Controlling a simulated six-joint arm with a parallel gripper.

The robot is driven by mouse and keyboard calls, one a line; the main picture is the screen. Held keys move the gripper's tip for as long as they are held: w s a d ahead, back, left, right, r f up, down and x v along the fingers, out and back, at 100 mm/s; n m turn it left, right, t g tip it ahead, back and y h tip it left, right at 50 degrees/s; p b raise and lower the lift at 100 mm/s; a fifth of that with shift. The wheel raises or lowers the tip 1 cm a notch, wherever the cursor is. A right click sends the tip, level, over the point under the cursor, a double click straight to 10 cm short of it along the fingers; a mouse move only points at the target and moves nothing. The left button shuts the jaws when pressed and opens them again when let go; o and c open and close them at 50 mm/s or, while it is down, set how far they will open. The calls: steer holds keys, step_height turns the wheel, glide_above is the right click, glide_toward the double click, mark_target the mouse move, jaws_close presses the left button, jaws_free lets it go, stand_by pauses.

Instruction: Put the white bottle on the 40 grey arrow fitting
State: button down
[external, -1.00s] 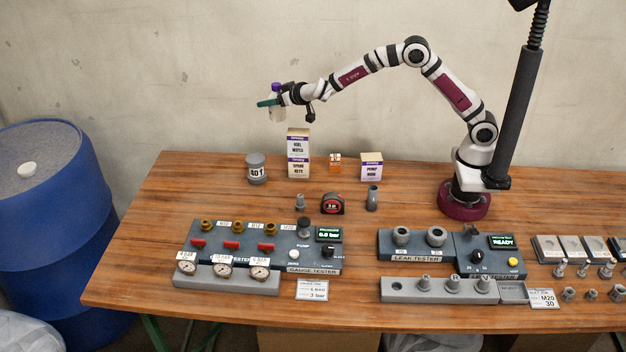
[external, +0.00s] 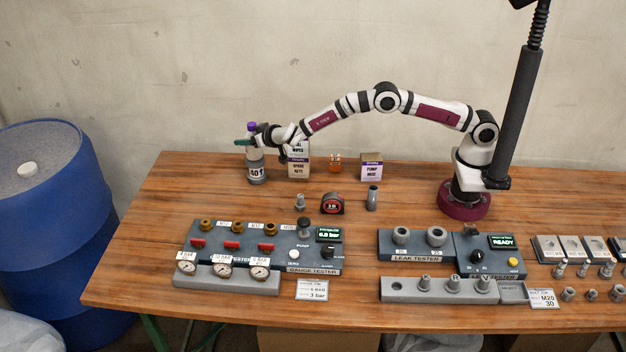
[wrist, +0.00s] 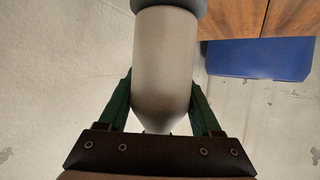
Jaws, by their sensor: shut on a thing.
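The white bottle (external: 253,151) with a purple cap (external: 252,126) is held upright in my gripper (external: 246,142). The grey fitting marked 40 with an arrow (external: 257,173) stands at the back left of the bench. The bottle is directly over the fitting, its lower end at the fitting's top; I cannot tell whether they touch. In the wrist view, the bottle's pale body (wrist: 165,65) lies between my green fingers, and a dark grey rim, likely the fitting's (wrist: 185,4), shows at the top edge.
Stacked boxes (external: 298,167) stand close to the right of the fitting, partly behind my wrist. An orange item (external: 335,163), a pump box (external: 371,167) and a tape measure (external: 332,204) are further right. The gauge tester (external: 260,245) is in front. A blue drum (external: 60,220) stands left, off the bench.

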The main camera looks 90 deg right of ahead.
steer(key=shift+f, duration=0.1)
steer(key=shift+c, duration=0.4)
jaws_free()
